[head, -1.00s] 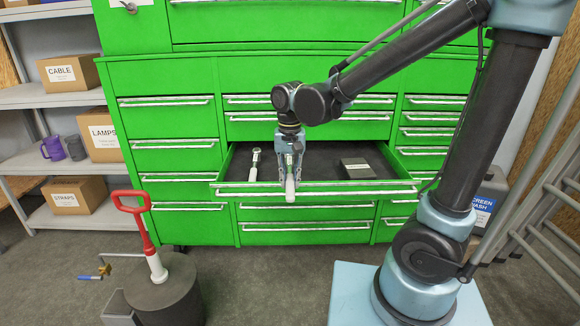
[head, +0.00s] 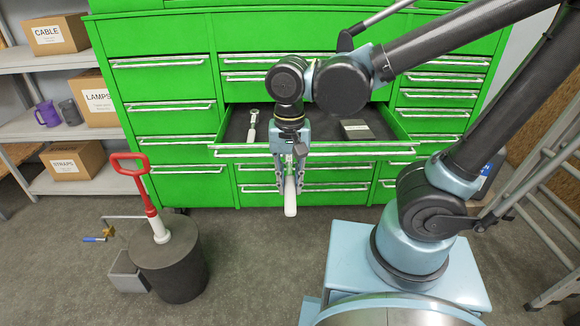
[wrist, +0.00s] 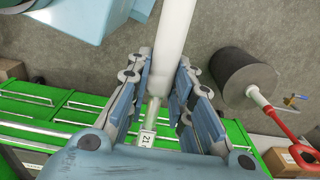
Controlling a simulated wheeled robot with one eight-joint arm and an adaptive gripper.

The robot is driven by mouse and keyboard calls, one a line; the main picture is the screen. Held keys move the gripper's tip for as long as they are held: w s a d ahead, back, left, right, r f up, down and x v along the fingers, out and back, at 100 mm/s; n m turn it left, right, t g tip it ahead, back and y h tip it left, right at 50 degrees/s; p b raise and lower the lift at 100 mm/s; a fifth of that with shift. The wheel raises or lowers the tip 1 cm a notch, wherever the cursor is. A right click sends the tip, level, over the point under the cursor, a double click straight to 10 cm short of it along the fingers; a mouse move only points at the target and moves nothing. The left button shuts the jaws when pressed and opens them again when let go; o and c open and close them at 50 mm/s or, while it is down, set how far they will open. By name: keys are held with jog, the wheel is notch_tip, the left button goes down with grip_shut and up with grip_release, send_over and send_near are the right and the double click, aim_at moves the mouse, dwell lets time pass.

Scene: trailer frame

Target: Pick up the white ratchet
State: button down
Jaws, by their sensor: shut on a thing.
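A white ratchet (head: 290,197) is held in my gripper (head: 291,180), its pale handle hanging down in front of the open drawer (head: 320,150). In the wrist view my gripper (wrist: 162,85) is shut with its blue pads on both sides of the white ratchet (wrist: 175,35). The thick white handle runs to the top of that view, and a thinner shaft lies between the fingers. The ratchet's upper end is largely hidden by the gripper in the head view. A second tool with a light handle and round metal head (head: 253,126) lies in the drawer's left part.
A dark box (head: 355,129) lies in the drawer's right part. A dark round drum (head: 172,265) with a red-handled tool (head: 128,165) stands on the floor at left. A ladder (head: 545,190) stands at right. Floor between drum and my base is clear.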

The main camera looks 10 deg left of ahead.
aim_at(290, 207)
jog(key=shift+s+d, duration=0.3)
jog(key=shift+s, duration=1.05)
jog(key=shift+s+d, duration=0.35)
jog(key=shift+s, duration=1)
jog(key=shift+s+d, duration=0.3)
jog(key=shift+s, duration=1.05)
jog(key=c, duration=2)
grip_release()
grip_shut()
